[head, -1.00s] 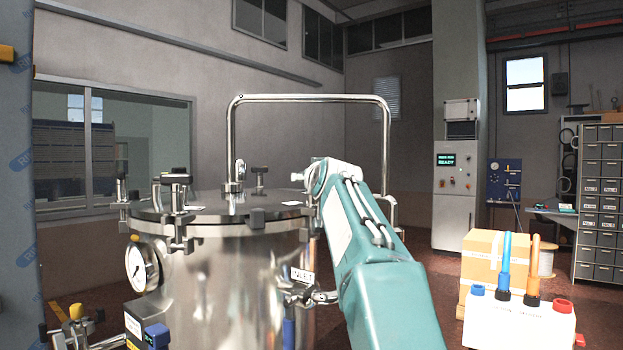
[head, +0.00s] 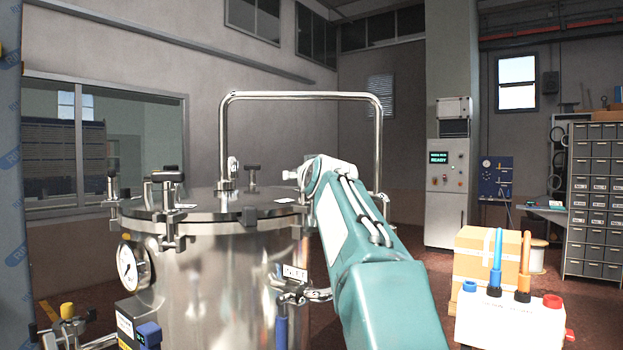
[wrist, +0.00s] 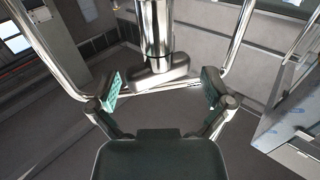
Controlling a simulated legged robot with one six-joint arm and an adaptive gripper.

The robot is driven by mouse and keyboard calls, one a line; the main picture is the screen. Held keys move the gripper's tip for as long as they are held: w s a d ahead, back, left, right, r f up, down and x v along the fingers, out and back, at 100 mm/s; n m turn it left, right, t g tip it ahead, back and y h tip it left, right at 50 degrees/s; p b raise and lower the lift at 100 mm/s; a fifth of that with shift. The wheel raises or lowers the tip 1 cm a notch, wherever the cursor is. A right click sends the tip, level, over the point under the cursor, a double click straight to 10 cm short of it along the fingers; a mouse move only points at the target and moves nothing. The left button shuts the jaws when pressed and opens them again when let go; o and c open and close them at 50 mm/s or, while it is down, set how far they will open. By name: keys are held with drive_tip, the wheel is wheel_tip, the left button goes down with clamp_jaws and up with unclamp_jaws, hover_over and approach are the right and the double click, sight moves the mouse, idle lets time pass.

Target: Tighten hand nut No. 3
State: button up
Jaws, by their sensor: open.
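A steel vessel (head: 225,275) with a flat lid (head: 215,207) stands at the left centre of the head view. Clamps with black T-shaped hand nuts sit around its rim, one at the front left (head: 167,176) and one at the back (head: 253,168). No number is readable on them. In the wrist view my gripper (wrist: 161,84) is open, its teal-padded fingers apart. A dark T-bar hand nut (wrist: 160,74) on a bright metal post shows between and slightly above the fingers. I cannot tell whether they touch it. My arm hides the gripper in the head view.
A bent steel pipe (head: 300,96) arches above the lid. A pressure gauge (head: 131,267) is on the vessel's left side. A white box with coloured handles (head: 510,322) and a cardboard box (head: 488,255) stand at right.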

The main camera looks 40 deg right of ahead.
drive_tip(key=v, duration=1)
drive_tip(key=shift+s, duration=0.15)
drive_tip(key=shift+a+f, duration=0.1)
drive_tip(key=shift+f, duration=0.05)
